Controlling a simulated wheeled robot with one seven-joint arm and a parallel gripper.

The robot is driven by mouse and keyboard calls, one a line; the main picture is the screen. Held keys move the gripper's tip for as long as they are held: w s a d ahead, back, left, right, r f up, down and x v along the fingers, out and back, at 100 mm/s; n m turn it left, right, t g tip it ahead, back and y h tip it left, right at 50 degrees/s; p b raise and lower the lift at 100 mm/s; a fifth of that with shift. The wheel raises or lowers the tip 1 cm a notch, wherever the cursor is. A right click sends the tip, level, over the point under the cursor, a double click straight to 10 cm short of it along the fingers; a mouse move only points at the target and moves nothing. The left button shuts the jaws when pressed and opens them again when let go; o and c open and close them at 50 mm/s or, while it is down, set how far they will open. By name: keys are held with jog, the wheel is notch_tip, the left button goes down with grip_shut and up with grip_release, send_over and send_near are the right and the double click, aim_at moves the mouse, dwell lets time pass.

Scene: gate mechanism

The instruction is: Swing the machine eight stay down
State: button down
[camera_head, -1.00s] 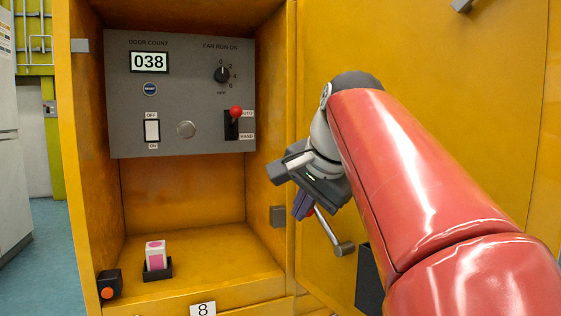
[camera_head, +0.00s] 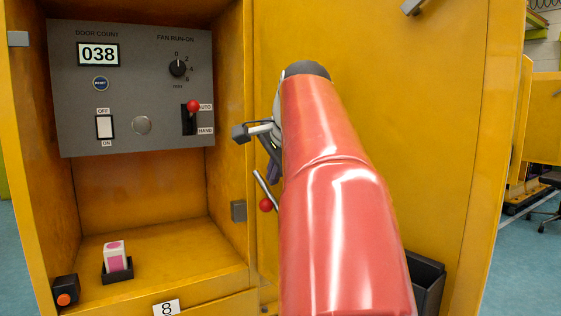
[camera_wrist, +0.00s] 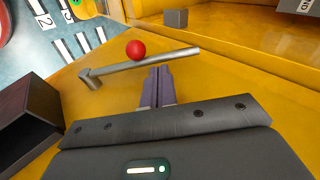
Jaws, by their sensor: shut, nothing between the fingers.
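The stay (camera_wrist: 165,58) is a grey metal rod with a red ball knob (camera_wrist: 136,49), on the inner face of the yellow open door (camera_head: 400,130). In the wrist view its left end has a short round boss, and its right end points towards the cabinet. In the head view the rod (camera_head: 263,188) slants from upper left to lower right, with its lower end hidden behind my arm. My gripper (camera_wrist: 159,70) is shut and empty, its purple fingertips right at the rod near the knob. I cannot tell whether they touch it.
The cabinet labelled 8 (camera_head: 166,308) stands left, with a grey control panel (camera_head: 150,60) inside. A pink and white box sits in a black holder (camera_head: 118,277) on its floor. A grey block (camera_head: 238,211) is on the cabinet's right wall. A dark bin (camera_wrist: 28,125) is on the door.

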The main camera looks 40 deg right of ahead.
aim_at(266, 189)
jog(key=shift+x, duration=1.55)
jog(key=shift+w, duration=0.15)
jog(key=shift+w+g+p, duration=0.15)
jog(key=shift+g+p, duration=0.15)
jog(key=shift+p, duration=0.1)
jog(key=shift+w+f+g+p, duration=0.45)
jog(key=shift+w+g+p, duration=0.05)
jog(key=shift+p, duration=0.05)
jog(key=shift+a+b+x, duration=0.2)
jog(key=shift+a+x, duration=0.05)
jog(key=shift+x, duration=1)
jog(key=shift+a+b+x, duration=0.2)
jog(key=shift+b+x, duration=0.05)
jog(key=shift+x, duration=0.95)
jog(key=shift+a+b+x, duration=0.2)
jog(key=shift+a+x, duration=0.05)
jog(key=shift+x, duration=1)
jog(key=shift+w+f, duration=0.1)
jog(key=shift+f, duration=0.15)
